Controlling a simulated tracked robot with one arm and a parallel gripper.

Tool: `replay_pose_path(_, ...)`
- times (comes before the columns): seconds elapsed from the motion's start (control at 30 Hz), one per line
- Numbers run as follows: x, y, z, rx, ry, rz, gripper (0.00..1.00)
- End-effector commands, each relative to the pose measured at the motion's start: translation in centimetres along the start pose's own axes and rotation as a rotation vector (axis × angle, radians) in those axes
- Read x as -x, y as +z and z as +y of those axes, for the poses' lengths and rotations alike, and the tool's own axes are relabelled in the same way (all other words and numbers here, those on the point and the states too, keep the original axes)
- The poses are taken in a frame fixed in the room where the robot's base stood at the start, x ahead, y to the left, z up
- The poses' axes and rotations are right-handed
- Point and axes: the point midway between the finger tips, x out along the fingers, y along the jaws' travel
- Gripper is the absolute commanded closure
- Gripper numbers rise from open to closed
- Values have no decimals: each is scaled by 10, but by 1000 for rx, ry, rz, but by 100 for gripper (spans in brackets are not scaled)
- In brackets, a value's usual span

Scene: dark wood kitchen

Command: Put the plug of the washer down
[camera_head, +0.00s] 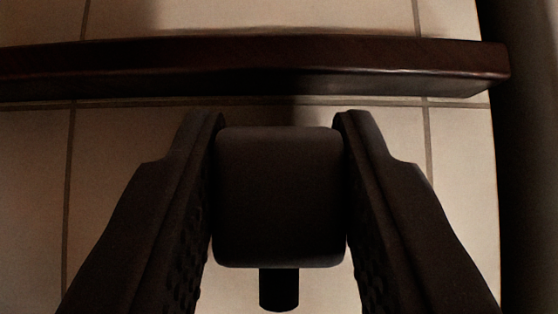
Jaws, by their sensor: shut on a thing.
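The plug (280,198) is a dark block with rounded corners, in the middle of the head camera view. A short black stub (279,290) shows at its lower edge. My gripper (280,122) has one finger on each side of the plug and is shut on it. The plug's far side and underside are hidden. I cannot tell how high the plug is above the floor. The washer cannot be made out for sure.
A dark wooden bar or ledge (250,66) runs across the view just beyond the fingertips. Beige tiles (35,170) with grout lines lie behind and below. A dark upright surface (530,190) fills the right edge.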

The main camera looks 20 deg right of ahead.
Motion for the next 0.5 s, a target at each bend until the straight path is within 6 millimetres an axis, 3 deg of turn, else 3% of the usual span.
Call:
replay_pose_path(0.4, -8, 8, -1, 2, 0, 0, 96)
replay_pose_path(0.43, -8, 8, -1, 2, -1, 0, 64)
replay_pose_path(0.5, -7, 7, -1, 2, -1, 0, 48)
